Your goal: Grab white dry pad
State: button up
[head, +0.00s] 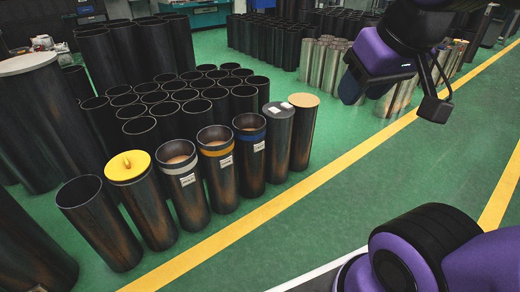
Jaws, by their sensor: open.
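Two small white pads lie on the grey top of a dark cylinder (277,150) in the front row. One white pad (287,105) is at the right of the top and the other white pad (274,110) is at its left. I cannot tell which is the dry one. My gripper (364,92) is at the upper right, above the floor and to the right of that cylinder. It is open, empty and apart from the pads. Its fingers are partly hidden by my purple wrist.
Beside the grey-topped cylinder stand a tan-topped cylinder (302,135) and open cylinders with blue (250,155), yellow (217,165) and white bands (182,185). A yellow-lidded cylinder (142,200) stands further left. Many black tubes crowd behind. Green floor (330,205) in front is clear.

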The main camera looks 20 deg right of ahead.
aim_at(274, 112)
jog(key=i+l, duration=0.4)
jog(key=i, duration=0.15)
jog(key=i+l, duration=0.35)
jog(key=i, duration=0.2)
jog(key=i+l, duration=0.4)
jog(key=i+l+z, duration=0.1)
jog(key=i+l, duration=0.25)
jog(key=i, duration=0.3)
jog(key=i+l, duration=0.35)
jog(key=i, duration=0.2)
